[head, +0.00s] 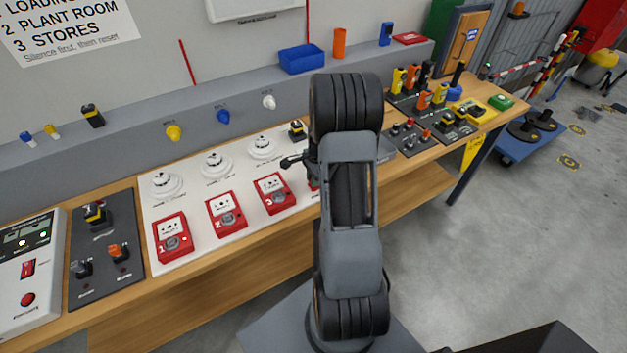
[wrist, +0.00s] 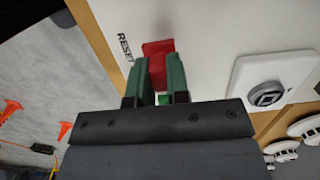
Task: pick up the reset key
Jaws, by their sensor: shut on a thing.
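The reset key (wrist: 158,62) is a small red piece in the wrist view, beside the printed word RESET on a white board (wrist: 215,30). My gripper (wrist: 157,72) has green-faced fingers on both sides of it and is shut on it. The fingers cover part of the key. I cannot tell whether the key is clear of the board. In the head view my arm stands in front of that part of the bench, and the key is hidden.
A white plate with a dark round fitting (wrist: 267,94) is right of the fingers. In the head view, red call points (head: 226,211) and white detectors (head: 215,165) line the board left of my arm. Several coloured handles (head: 440,93) crowd the bench to the right.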

